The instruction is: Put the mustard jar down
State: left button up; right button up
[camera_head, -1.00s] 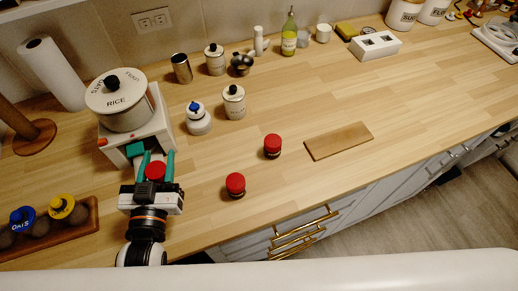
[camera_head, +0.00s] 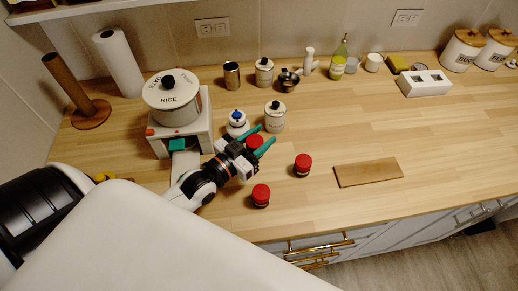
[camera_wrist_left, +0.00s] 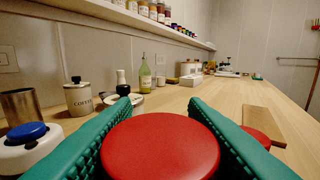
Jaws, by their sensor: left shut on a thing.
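My left gripper (camera_head: 262,143) has its green fingers closed around a red-lidded jar (camera_head: 254,141), taken to be the mustard jar. The red lid (camera_wrist_left: 160,145) fills the space between the fingers in the left wrist view; the jar's body is hidden. I cannot tell whether its base touches the counter. Two more red-lidded jars stand upright on the counter, one to the right of the gripper (camera_head: 303,162) and one nearer the front edge (camera_head: 261,193). My right gripper is not in view.
A white stand (camera_head: 204,128) bearing the rice canister (camera_head: 171,97) is left of the gripper. A blue-topped white jar (camera_head: 237,120) and a lidded canister (camera_head: 275,114) stand close behind. A wooden board (camera_head: 368,172) lies to the right, with bare counter around it.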

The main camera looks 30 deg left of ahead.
pick_arm(q)
notch_tip(320, 180, down, 4)
jog(key=shift+f, duration=0.6)
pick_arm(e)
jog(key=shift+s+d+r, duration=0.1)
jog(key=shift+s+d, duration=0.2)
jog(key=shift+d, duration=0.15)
pick_arm(q)
jog(key=shift+f, duration=0.1)
jog(key=o, duration=0.9)
jog(key=shift+o, duration=0.2)
jog(key=b+v, duration=0.2)
jog(key=v, duration=0.9)
jog(key=shift+s, duration=0.15)
jog(key=shift+s+a, duration=0.1)
jog(key=shift+s, duration=0.25)
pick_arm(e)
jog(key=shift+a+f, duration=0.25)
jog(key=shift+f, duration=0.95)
